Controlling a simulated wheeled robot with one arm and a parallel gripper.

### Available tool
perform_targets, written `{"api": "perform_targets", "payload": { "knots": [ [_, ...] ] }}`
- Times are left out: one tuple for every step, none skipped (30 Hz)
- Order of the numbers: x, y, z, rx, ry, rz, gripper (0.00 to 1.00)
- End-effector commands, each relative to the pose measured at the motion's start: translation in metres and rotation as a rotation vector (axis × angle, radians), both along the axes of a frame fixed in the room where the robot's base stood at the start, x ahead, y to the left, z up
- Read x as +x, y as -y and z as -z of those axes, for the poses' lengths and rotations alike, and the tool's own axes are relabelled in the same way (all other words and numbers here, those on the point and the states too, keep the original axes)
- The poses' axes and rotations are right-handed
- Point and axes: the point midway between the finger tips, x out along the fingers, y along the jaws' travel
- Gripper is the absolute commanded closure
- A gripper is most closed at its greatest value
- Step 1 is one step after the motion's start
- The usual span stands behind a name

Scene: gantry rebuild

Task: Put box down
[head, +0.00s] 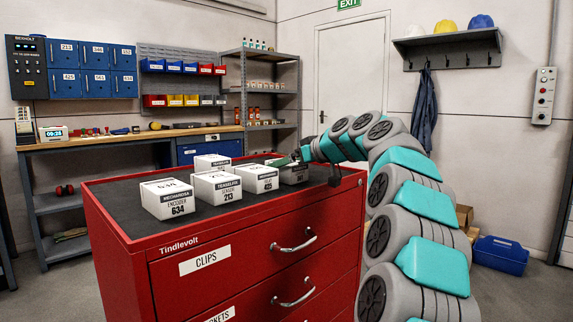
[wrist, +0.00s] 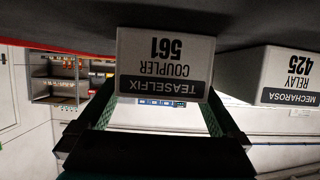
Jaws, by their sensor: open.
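A white box labelled Teaselfix Coupler 561 (wrist: 165,62) appears upside down in the wrist view, against the dark cabinet top. In the head view this box (head: 293,175) is at the right end of the row, partly hidden by my gripper (head: 303,154). My gripper is open. Its two dark green fingers (wrist: 160,108) show at either side of the box's label face in the wrist view, with a gap between them. I cannot tell whether either finger touches the box. The box looks upright and rests on the dark mat of the red cabinet (head: 228,262).
Relay 425 (head: 255,179) is beside it, also in the wrist view (wrist: 285,75). Sensor 213 (head: 215,188), Encoder 634 (head: 167,199) and a farther white box (head: 210,162) share the cabinet top. A workbench (head: 100,140) stands behind. The mat's front left corner is bare.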

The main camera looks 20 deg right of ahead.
Motion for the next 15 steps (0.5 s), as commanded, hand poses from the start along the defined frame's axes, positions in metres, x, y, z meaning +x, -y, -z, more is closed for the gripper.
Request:
{"api": "perform_targets", "payload": {
  "knots": [
    [-0.003,0.001,-0.003,-0.001,0.001,0.001,0.0],
    [-0.007,0.003,-0.004,-0.001,0.002,0.001,0.0],
    [-0.013,0.005,-0.007,0.0,0.003,0.001,0.0],
    [-0.018,0.006,-0.008,-0.001,0.002,0.001,0.0],
    [-0.023,0.008,-0.011,0.0,0.003,0.0,0.0],
    [-0.03,0.01,-0.015,0.0,0.004,0.0,0.0],
    [-0.036,0.012,-0.017,0.0,0.004,0.001,0.0],
    [-0.041,0.015,-0.019,0.0,0.004,0.001,0.0],
    [-0.048,0.017,-0.022,0.0,0.004,0.001,0.0],
    [-0.054,0.019,-0.024,0.0,0.003,0.001,0.0],
    [-0.059,0.021,-0.026,0.0,0.002,0.0,0.0],
    [-0.066,0.024,-0.029,0.001,0.002,0.0,0.0],
    [-0.071,0.026,-0.031,0.0,0.002,0.001,0.0],
    [-0.076,0.028,-0.034,0.0,0.003,0.002,0.0],
    [-0.081,0.03,-0.037,0.0,0.004,0.003,0.0]
  ]
}}
